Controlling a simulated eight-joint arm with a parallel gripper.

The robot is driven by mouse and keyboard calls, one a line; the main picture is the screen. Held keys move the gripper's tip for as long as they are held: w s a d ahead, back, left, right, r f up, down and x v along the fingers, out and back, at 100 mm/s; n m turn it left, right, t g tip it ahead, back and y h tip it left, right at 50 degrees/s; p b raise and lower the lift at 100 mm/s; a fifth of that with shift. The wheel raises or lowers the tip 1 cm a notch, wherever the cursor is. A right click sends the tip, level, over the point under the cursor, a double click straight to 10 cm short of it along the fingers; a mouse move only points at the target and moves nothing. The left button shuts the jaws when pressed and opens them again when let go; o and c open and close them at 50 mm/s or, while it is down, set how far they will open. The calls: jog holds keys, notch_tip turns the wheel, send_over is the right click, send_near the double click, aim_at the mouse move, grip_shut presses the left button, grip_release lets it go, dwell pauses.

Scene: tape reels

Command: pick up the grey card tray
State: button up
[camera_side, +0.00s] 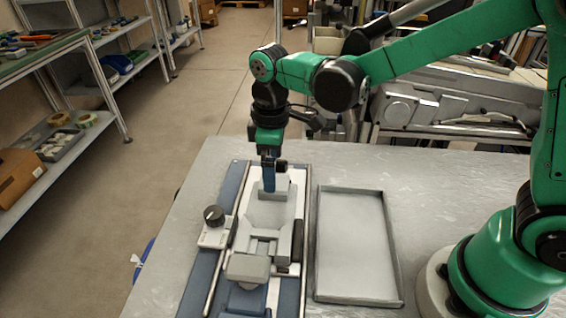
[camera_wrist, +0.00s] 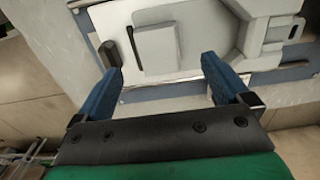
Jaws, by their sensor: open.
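The grey card tray (camera_side: 357,246) is a shallow, empty rectangle with a low rim. It lies flat on the table in the side view, right of a grey and blue slide device. My gripper (camera_side: 269,186) points down over the far end of that device, left of the tray and apart from it. In the wrist view my gripper (camera_wrist: 156,78) has its two blue fingers spread wide with nothing held between them. I cannot make out the tray in the wrist view.
The slide device (camera_side: 231,190) has a black knob (camera_side: 213,215) on its left side and raised grey blocks. It also shows in the wrist view (camera_wrist: 215,30). The metal table (camera_side: 420,180) is clear beyond the tray. A shelf (camera_side: 90,135) stands far left.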

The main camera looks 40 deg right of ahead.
aim_at(270, 214)
jog(key=shift+f, duration=2.25)
grip_shut()
